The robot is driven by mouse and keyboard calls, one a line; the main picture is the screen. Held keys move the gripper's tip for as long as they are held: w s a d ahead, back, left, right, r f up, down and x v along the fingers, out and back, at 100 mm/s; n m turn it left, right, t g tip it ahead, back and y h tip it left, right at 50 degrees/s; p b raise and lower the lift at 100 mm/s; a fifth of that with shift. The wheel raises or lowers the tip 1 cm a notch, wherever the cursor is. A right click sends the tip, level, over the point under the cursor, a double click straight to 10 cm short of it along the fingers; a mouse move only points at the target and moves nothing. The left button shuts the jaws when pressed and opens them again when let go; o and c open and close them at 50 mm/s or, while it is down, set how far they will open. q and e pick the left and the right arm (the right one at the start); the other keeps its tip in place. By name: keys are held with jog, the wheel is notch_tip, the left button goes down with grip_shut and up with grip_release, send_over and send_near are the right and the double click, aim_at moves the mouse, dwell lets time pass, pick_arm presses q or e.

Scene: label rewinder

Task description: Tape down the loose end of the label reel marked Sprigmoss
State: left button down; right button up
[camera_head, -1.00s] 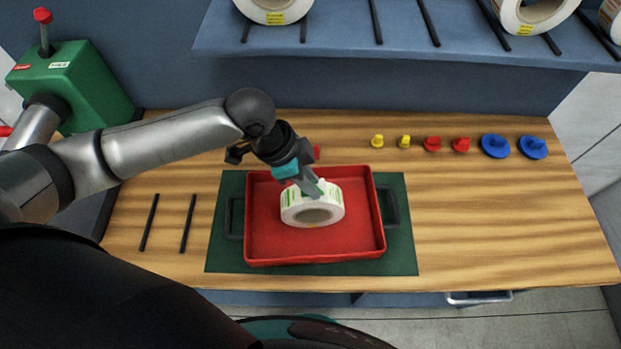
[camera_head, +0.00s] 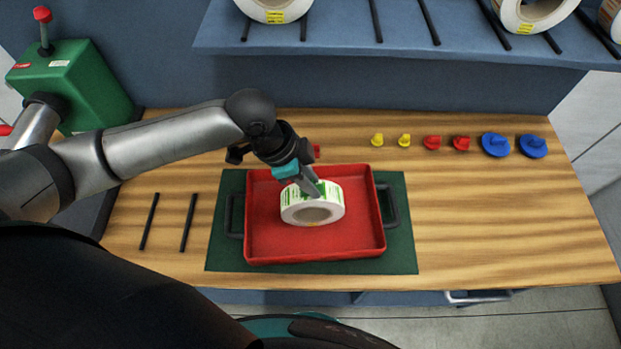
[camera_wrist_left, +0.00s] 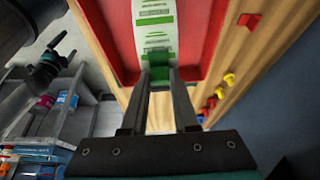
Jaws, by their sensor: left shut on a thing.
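A white label reel (camera_head: 311,213) with green-printed labels lies in the red tray (camera_head: 260,246). The name on it is too small to read. My left gripper (camera_head: 317,194) is at the reel's far side, with its fingertips at the label band. In the left wrist view the fingers (camera_wrist_left: 160,73) are shut on a small dark green piece (camera_wrist_left: 160,78), which looks like tape, at the end of the printed label strip (camera_wrist_left: 155,30). I cannot tell whether the piece is stuck to the reel.
The tray stands on a green mat (camera_head: 403,240). Yellow (camera_head: 377,140), red (camera_head: 432,143) and blue (camera_head: 495,146) knobbed pieces line the bench's back right. Two black rods (camera_head: 188,223) lie left. A shelf (camera_head: 340,45) with reels overhangs the back. The bench's front right is clear.

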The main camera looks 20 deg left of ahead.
pick_arm(q)
jog(key=shift+s+f, duration=0.1)
jog(key=shift+f, duration=0.05)
jog(key=c, duration=0.6)
grip_release()
jog(key=p+v, duration=0.1)
jog(key=v, duration=1.4)
